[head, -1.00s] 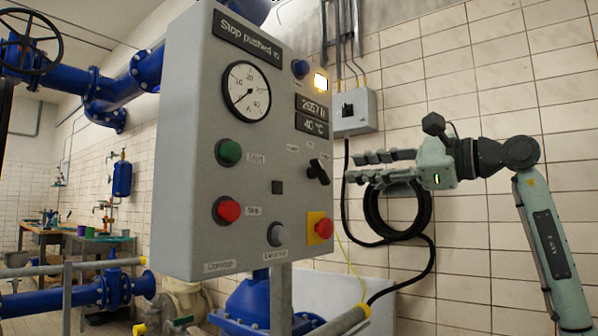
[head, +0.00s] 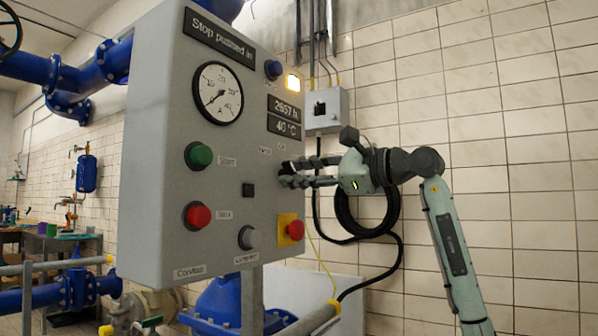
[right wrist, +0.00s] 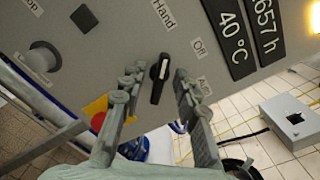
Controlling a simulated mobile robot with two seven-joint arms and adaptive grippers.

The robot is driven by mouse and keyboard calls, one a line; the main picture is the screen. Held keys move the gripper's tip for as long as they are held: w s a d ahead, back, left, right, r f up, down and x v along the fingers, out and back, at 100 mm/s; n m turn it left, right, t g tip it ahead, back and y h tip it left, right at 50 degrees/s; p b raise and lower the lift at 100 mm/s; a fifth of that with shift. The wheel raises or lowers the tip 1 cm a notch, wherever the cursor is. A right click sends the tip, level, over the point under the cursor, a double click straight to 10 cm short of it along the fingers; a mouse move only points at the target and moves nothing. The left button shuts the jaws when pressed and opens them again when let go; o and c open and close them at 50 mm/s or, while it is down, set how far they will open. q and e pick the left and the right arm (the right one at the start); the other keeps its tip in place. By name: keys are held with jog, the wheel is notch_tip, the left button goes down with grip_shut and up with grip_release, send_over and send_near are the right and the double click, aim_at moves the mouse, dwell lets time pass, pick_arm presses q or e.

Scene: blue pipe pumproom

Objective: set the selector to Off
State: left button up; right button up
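The selector is a black knob with a white mark, on the front of the grey control panel (head: 165,235). In the right wrist view the selector (right wrist: 160,78) has its white mark toward the "Hand" label (right wrist: 163,14). The "Off" label (right wrist: 199,47) and the "Auto" label (right wrist: 204,87) lie to its right. My right gripper (right wrist: 158,92) is open, with one finger on each side of the knob and visible gaps between. In the head view the fingertips of my right gripper (head: 288,175) are at the panel's right side and mostly cover the selector. My left gripper is not in view.
Near the selector are a red emergency button (head: 295,230) on a yellow plate, a small black square (head: 248,190) and the displays (head: 284,117). A grey wall box (head: 325,110) and a coiled black hose (head: 365,225) are behind my right gripper.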

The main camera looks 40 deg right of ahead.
jog(key=shift+c, duration=0.2)
grip_shut()
